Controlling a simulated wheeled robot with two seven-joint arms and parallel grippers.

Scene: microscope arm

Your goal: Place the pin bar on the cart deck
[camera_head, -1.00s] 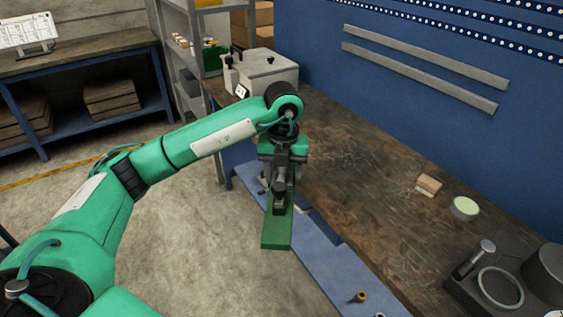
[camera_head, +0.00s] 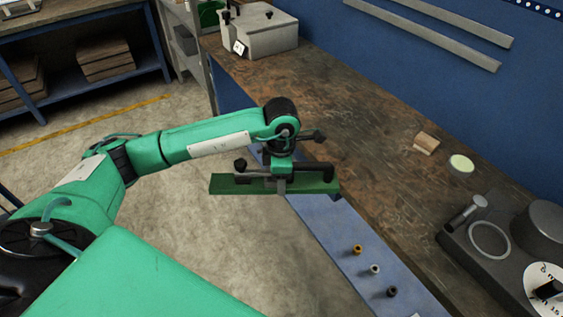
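The pin bar, a long green bar (camera_head: 225,184), is in my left gripper (camera_head: 281,184) in the head view. The gripper is shut around its middle. The bar lies crosswise, roughly level in the picture, apparently above the floor on its left and the blue deck on its right. Dark fittings with black knobs show just above the bar; I cannot tell whether they belong to the bar or the gripper. The blue strip (camera_head: 333,241), which looks like the cart deck, runs beside the bench, partly hidden by the bar and gripper. My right gripper is out of view.
A brass peg (camera_head: 357,249), a silver peg (camera_head: 374,269) and a black peg (camera_head: 392,291) stand on the deck's near part. The wooden bench (camera_head: 370,150) holds a wood block (camera_head: 426,142), a pale green-topped round dish (camera_head: 460,164) and a dark instrument (camera_head: 500,253).

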